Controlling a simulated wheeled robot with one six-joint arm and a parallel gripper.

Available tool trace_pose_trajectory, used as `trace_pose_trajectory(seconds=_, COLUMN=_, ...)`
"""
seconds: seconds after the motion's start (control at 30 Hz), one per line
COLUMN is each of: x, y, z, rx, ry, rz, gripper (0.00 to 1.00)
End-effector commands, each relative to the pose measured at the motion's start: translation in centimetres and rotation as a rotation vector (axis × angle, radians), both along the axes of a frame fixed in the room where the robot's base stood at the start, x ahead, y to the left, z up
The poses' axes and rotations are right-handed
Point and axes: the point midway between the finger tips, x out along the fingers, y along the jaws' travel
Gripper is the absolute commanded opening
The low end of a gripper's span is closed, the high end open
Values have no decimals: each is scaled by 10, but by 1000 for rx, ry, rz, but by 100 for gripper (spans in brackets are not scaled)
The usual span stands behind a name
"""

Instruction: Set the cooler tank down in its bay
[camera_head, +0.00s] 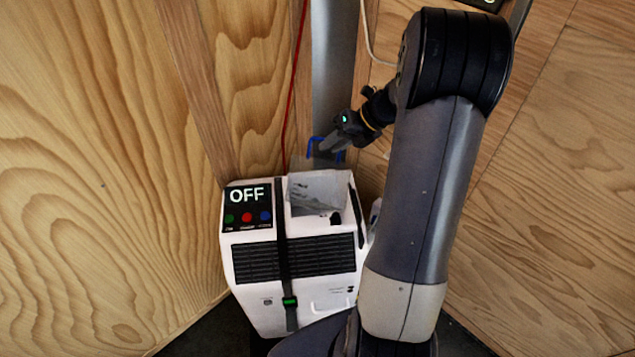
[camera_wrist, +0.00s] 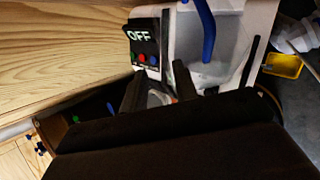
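The white cooler (camera_head: 265,290) stands in the corner, with an OFF panel (camera_head: 247,207) at its top left and an open bay (camera_head: 318,195) at its top right. A blue handle (camera_head: 312,147), apparently the tank's, shows at the back of the bay, above a greyish see-through part (camera_head: 310,163). It also shows in the wrist view (camera_wrist: 207,35). I cannot tell how deep the tank sits. My gripper (camera_head: 328,147) is near the handle, above the cooler's back edge. In the wrist view its dark fingers (camera_wrist: 158,88) are apart, with the handle beyond and beside them.
A dark strap (camera_head: 282,240) with a green buckle runs down the cooler's front. Wooden walls close in on both sides, and a grey post (camera_head: 335,70) and a red cable stand behind. A yellow bin (camera_wrist: 284,65) lies on the floor at the right of the wrist view.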

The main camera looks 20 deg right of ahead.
Motion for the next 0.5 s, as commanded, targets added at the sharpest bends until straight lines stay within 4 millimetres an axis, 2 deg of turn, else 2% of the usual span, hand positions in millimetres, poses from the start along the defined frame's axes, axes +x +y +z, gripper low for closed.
trace_pose_trajectory(seconds=0.27, x=8, y=15, z=-19, rx=-1, ry=1, rz=3, gripper=28)
trace_pose_trajectory(seconds=0.5, x=20, y=34, z=-46, rx=0, ry=1, rz=4, gripper=28)
